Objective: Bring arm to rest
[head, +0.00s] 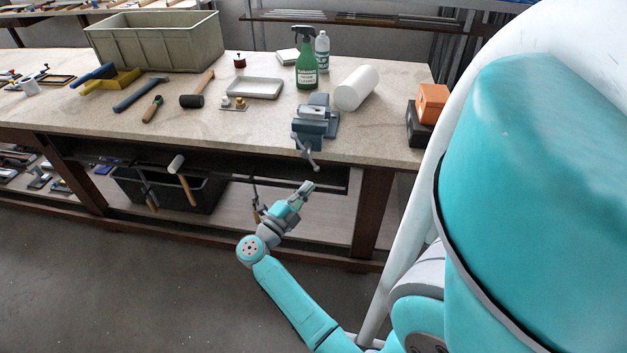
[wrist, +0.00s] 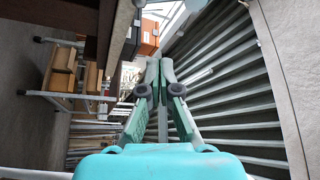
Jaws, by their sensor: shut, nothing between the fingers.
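My turquoise arm (head: 298,302) reaches out in front of the workbench in the head view. My gripper (head: 306,187) is in front of the bench's front edge, below the level of the top, near the bench vise (head: 315,122). In the wrist view my gripper (wrist: 159,62) shows with its fingers together and nothing held between them. It touches nothing that I can make out.
The workbench (head: 215,117) carries a grey-green crate (head: 155,42), hammers, a green spray bottle (head: 306,62), a white roll (head: 357,87) and an orange box (head: 432,103). A black bin (head: 165,188) stands on the lower shelf. The floor (head: 120,285) in front is clear.

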